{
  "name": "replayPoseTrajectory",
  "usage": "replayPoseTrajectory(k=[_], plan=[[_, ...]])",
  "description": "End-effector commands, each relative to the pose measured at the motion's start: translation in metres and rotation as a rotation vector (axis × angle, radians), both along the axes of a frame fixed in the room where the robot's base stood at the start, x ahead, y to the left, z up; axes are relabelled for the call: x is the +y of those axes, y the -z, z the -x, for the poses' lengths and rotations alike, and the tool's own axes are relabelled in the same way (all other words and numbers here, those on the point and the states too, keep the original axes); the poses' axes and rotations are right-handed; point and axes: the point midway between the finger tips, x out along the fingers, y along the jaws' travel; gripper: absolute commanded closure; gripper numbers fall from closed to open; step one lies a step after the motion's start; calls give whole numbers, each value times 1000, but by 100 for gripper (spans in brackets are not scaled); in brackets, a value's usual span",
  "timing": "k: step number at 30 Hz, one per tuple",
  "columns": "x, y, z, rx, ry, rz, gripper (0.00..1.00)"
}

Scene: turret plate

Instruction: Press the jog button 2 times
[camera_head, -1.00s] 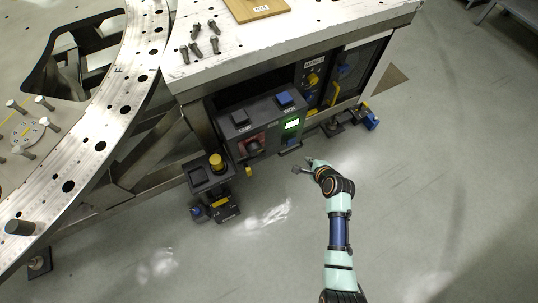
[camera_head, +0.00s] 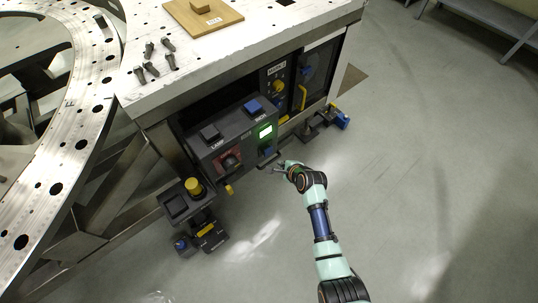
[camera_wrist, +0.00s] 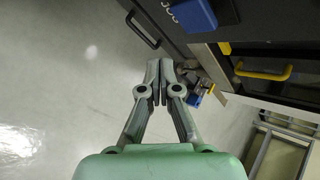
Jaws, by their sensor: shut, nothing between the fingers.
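A dark control box (camera_head: 235,140) on the front of the bench has a blue push button (camera_head: 253,105) at its top right, with a small label that seems to read INCH. A black button (camera_head: 209,132) marked LAMP is to its left. My gripper (camera_head: 279,165) is shut and empty, low in front of the box's right side, apart from the blue button. In the wrist view my gripper's fingertips (camera_wrist: 161,66) are together in free space.
A lit green display (camera_head: 266,133) and a red-framed switch (camera_head: 229,160) are on the box. A black handle (camera_wrist: 140,30) and a yellow handle (camera_wrist: 262,72) are near the gripper. A yellow-topped pedestal (camera_head: 193,187) stands lower left. Open floor lies right.

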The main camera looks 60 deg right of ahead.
Motion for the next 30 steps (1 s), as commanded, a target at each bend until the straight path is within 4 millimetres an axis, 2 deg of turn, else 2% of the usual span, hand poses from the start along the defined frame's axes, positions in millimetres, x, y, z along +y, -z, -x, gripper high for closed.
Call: replayPoseTrajectory(k=[1, 3, 10, 30], plan=[[-3, 5, -8, -1, -2, 1, 100], [-6, 3, -16, 0, -2, 1, 100], [-14, 1, -34, 0, -1, -1, 100], [-15, 0, -37, 1, -1, 0, 100]])
